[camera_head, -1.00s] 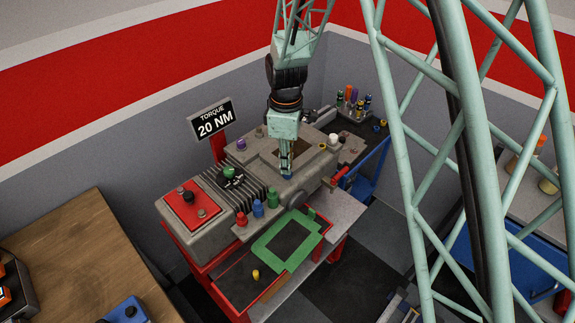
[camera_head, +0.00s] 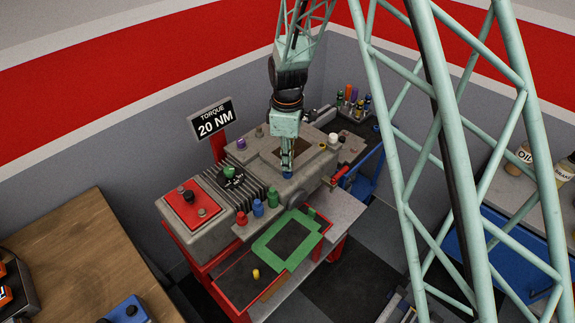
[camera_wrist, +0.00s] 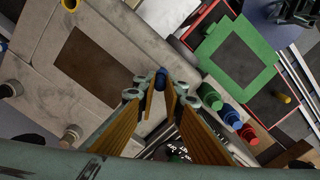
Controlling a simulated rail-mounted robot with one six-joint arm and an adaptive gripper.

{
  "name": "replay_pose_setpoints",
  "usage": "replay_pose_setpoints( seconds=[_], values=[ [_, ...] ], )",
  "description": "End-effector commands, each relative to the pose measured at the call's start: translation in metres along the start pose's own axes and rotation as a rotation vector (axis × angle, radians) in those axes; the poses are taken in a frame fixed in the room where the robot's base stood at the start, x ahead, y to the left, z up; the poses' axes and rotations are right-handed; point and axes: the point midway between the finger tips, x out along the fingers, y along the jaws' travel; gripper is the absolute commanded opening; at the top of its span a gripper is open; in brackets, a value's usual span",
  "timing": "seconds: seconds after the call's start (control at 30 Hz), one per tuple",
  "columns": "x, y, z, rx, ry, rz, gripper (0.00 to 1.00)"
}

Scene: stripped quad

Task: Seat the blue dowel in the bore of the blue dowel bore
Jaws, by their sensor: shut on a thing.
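My gripper (camera_head: 287,167) points down over the front edge of the grey casing (camera_head: 225,185). In the wrist view my gripper (camera_wrist: 160,88) has its two fingertips close together around the blue dowel (camera_wrist: 161,78). The dowel's blue end also shows just below the fingertips in the head view (camera_head: 287,175). The fingers hide most of the dowel. I cannot make out the blue dowel bore for certain, nor whether the dowel's lower end touches the casing.
Red, blue and green pegs (camera_head: 272,200) stand in a row on the casing's front ledge. A rectangular opening (camera_head: 290,150) lies behind my gripper. A green frame (camera_head: 282,245) lies on the lower red-edged shelf, beside a small yellow peg (camera_head: 256,274).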

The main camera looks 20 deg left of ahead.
Motion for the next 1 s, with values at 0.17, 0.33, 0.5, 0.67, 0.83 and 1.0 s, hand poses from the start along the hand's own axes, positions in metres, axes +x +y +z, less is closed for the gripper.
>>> replay_pose_setpoints(
  seconds=[0.17,0.33,0.5,0.67,0.83,1.0],
  values=[
    [0.013,0.0,0.0,0.0,0.0,0.0,0.0],
    [0.016,0.0,0.0,0.0,0.0,0.001,0.0],
    [0.016,0.0,0.0,0.0,0.0,0.0,0.0],
    [0.019,0.0,0.0,0.0,0.0,0.0,0.0],
    [0.019,0.0,0.0,0.0,0.0,0.0,0.18],
    [0.019,0.0,0.0,0.0,0.0,0.0,0.23]
  ],
)
